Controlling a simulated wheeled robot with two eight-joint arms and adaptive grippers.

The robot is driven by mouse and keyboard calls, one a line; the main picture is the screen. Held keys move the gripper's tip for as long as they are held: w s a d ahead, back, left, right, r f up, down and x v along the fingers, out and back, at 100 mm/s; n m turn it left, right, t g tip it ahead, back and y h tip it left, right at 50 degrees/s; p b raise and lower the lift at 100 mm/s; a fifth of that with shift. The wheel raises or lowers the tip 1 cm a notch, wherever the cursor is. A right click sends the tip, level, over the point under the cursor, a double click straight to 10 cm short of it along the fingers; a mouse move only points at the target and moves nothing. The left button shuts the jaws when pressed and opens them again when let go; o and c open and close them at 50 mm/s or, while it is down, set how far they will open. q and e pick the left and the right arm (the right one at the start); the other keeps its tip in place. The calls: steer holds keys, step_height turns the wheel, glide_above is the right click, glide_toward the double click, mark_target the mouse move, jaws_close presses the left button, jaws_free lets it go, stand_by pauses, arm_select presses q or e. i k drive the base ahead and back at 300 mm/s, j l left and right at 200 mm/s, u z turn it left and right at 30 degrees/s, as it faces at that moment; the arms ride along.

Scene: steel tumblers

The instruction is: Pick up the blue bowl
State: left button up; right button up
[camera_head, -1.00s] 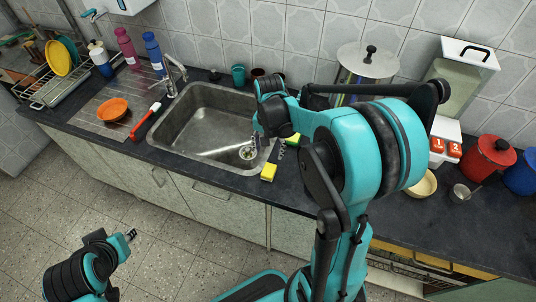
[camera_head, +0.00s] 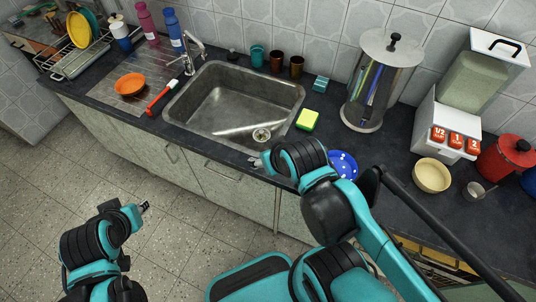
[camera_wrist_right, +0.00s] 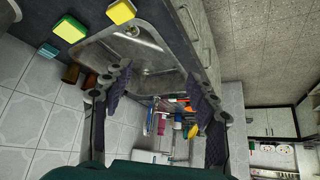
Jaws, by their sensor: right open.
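The blue bowl (camera_head: 343,163), with white dots, sits on the dark counter right of the sink. My right arm hides part of it in the head view, and I do not see it in the right wrist view. My right gripper (camera_head: 257,162) is left of the bowl, near the sink's front edge. In the right wrist view my right gripper (camera_wrist_right: 155,98) has its fingers wide apart with nothing between them. My left gripper (camera_head: 145,207) hangs over the floor in front of the cabinets, away from the bowl. Its fingers are too small to read.
The sink (camera_head: 235,100) lies left of the bowl. A green and yellow sponge (camera_head: 307,120) is behind it, and a yellow sponge (camera_wrist_right: 121,12) shows in the wrist view. A steel container (camera_head: 375,85) stands behind, a cream bowl (camera_head: 431,175) to the right. A dispenser (camera_head: 445,125) stands further back.

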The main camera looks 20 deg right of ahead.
mark_target(347, 166)
steer(key=l+z, duration=0.1)
steer(key=z, duration=0.75)
steer(key=l+z, duration=0.1)
steer(key=z, duration=0.3)
steer(key=i+z, duration=0.1)
steer(key=z, duration=0.3)
steer(key=u, duration=1.65)
steer(key=i+j, duration=0.45)
steer(key=j, duration=0.15)
steer(key=i+j+z, duration=0.1)
steer(key=i+j, duration=0.4)
steer(key=z, duration=0.45)
steer(key=j+z, duration=0.1)
steer(key=z, duration=0.3)
steer(key=j+z, duration=0.1)
steer(key=z, duration=0.75)
